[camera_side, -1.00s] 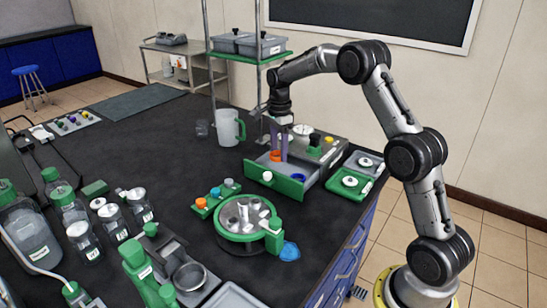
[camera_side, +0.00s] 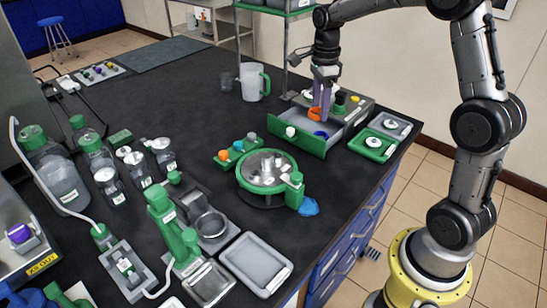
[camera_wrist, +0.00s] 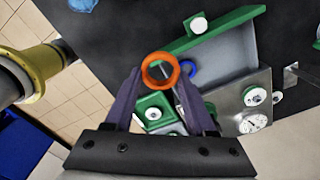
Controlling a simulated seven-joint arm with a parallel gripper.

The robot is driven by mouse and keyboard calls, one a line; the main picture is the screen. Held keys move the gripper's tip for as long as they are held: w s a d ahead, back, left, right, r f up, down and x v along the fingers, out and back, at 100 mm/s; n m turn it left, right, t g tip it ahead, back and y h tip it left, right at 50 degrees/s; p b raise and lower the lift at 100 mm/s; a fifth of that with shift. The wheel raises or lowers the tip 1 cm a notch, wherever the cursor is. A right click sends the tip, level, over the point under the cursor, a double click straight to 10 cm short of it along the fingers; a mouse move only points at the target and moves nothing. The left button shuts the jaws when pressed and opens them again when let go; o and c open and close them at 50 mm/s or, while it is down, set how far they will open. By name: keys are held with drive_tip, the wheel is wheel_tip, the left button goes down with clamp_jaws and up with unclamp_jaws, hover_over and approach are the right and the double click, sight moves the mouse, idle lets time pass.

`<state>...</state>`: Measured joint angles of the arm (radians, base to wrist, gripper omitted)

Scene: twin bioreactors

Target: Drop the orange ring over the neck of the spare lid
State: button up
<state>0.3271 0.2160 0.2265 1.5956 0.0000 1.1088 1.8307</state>
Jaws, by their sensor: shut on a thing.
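My gripper (camera_side: 320,108) is shut on the orange ring (camera_side: 314,115) and holds it above the open green-fronted drawer (camera_side: 299,140). In the wrist view the orange ring (camera_wrist: 146,73) sits between the two purple fingertips, its hole open to the camera. A white-topped lid (camera_side: 373,142) lies on a green tray right of the drawer, and another (camera_side: 391,124) lies on a grey tray behind it. I cannot tell which one is the spare lid. The ring is apart from both.
A blue ring (camera_wrist: 189,68) lies in the drawer. A grey instrument box (camera_wrist: 238,104) with a dial and knobs stands behind the drawer. A jug (camera_side: 251,86) stands left of it. A round green-rimmed vessel (camera_side: 247,183) stands in front. The table's right edge is close to the trays.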

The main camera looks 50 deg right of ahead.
drive_tip(key=w+a, duration=0.2)
drive_tip(key=a, duration=0.7)
drive_tip(key=n, duration=0.2)
hover_over(268, 154)
drive_tip(key=shift+d+r, duration=0.2)
drive_tip(key=shift+d, duration=0.1)
drive_tip(key=shift+a+f, duration=0.25)
drive_tip(key=shift+f, duration=3.75)
drive_tip(key=shift+f, duration=0.1)
drive_tip(key=o, duration=1.3)
